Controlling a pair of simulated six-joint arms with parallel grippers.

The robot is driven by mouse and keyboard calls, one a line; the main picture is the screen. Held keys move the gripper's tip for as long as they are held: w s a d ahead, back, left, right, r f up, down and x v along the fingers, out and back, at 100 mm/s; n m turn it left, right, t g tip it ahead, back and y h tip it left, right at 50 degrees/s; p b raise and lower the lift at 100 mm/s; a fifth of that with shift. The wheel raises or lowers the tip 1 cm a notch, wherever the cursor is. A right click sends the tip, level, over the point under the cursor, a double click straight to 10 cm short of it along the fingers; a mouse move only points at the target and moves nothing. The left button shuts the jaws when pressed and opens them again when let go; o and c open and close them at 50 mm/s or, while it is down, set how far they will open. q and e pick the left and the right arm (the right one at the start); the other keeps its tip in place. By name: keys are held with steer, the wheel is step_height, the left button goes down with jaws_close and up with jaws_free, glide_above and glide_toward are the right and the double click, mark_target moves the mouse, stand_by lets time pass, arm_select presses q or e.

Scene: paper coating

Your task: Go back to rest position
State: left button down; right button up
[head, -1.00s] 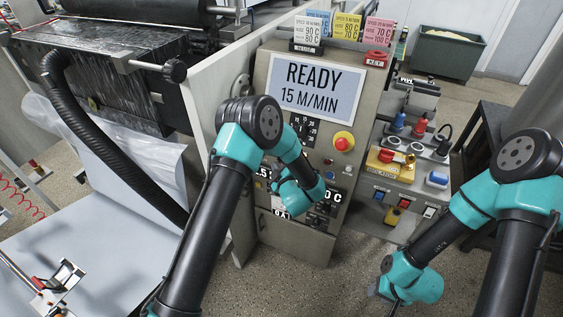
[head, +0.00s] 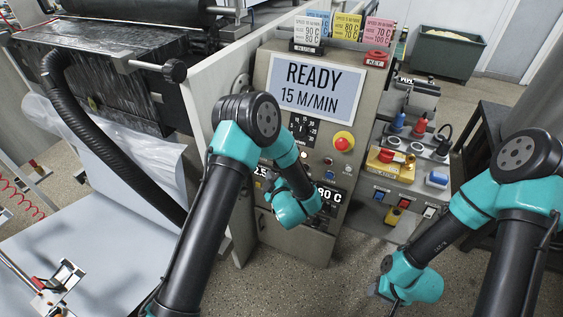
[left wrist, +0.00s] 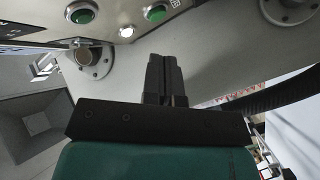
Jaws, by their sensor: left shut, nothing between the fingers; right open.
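My left arm reaches in front of the control cabinet (head: 285,222). In the head view its wrist hides the left gripper's fingers. In the left wrist view my left gripper (left wrist: 165,62) is shut, with its two dark fingers together and nothing between them. Green buttons (left wrist: 80,15) on the panel show beyond the fingers, apart from them. My right arm stands at the right of the head view, its wrist low over the floor. Only a small dark part of my right gripper (head: 397,303) shows below that wrist. The screen (head: 312,90) reads READY, 15 M/MIN.
A red emergency button (head: 343,142) sits on the panel. A side console (head: 400,165) with plugs and switches stands right of the cabinet. A black hose (head: 110,140) and the pale paper sheet (head: 100,260) lie left of my left arm. Open floor (head: 350,275) lies between the arms.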

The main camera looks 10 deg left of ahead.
arm_select(q)
steer(key=shift+f, duration=0.1)
stand_by(0.6)
steer(key=s+a+f+m+g+h, duration=0.3)
steer(key=s+f+m+g+h, duration=0.2)
steer(key=s+f+m+h, duration=0.55)
steer(key=s+f+m+g+h, duration=0.3)
steer(key=s+g, duration=0.5)
steer(key=s, duration=0.9)
steer(key=shift+a+f+m, duration=0.2)
steer(key=shift+f+m, duration=0.3)
steer(key=shift+m, duration=0.15)
steer(key=c, duration=1.8)
jaws_free()
steer(key=shift+w, duration=0.1)
